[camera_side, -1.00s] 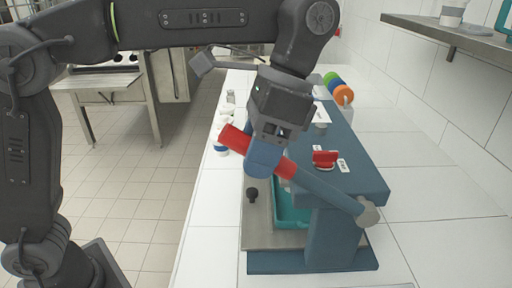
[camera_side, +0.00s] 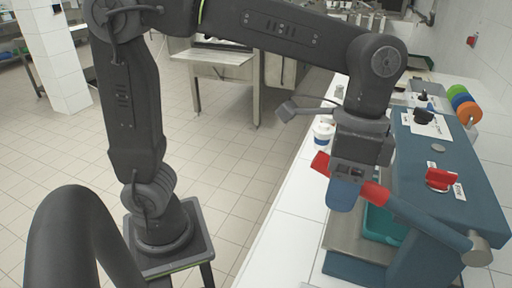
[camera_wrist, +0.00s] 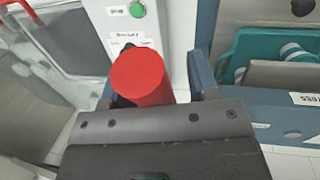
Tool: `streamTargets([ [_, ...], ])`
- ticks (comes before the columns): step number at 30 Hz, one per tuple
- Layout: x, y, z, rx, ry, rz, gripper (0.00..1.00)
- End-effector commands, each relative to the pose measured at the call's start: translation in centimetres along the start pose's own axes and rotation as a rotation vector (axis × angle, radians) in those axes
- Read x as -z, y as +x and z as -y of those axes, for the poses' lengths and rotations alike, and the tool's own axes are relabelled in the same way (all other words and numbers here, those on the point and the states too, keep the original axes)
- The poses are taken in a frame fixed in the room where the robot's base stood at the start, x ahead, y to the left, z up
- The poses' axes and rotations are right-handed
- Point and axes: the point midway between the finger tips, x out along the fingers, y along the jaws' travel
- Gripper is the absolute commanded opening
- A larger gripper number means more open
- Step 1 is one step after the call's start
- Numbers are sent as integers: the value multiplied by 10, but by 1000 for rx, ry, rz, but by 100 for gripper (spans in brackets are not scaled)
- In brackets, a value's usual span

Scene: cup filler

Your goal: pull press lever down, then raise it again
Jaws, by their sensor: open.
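The press lever (camera_side: 420,212) is a blue-grey bar with a red grip on a blue press (camera_side: 460,185). It slopes up toward the left from its pivot at the press's right side. My gripper (camera_side: 342,192) is at the red grip, with a blue finger in front of it. In the wrist view the round end of the red grip (camera_wrist: 140,75) lies between my open fingers. The right finger (camera_wrist: 202,75) stands apart from it; the left one is mostly hidden behind the grip, so contact there cannot be told.
A red knob (camera_side: 440,178) sits on the press top. A teal part (camera_side: 383,225) is under the lever. Coloured discs (camera_side: 466,110) and a white cup (camera_side: 323,133) stand farther back on the counter. Open floor (camera_side: 235,165) lies to the left.

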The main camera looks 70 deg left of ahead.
Motion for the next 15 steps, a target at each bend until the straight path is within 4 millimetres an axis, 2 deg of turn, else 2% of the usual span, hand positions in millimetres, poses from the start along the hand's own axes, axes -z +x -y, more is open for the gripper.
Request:
streamTargets([
  [3, -4, 8, 2, -1, 6, -49, 55],
  [15, -5, -60, 3, 1, 7, -49, 55],
])
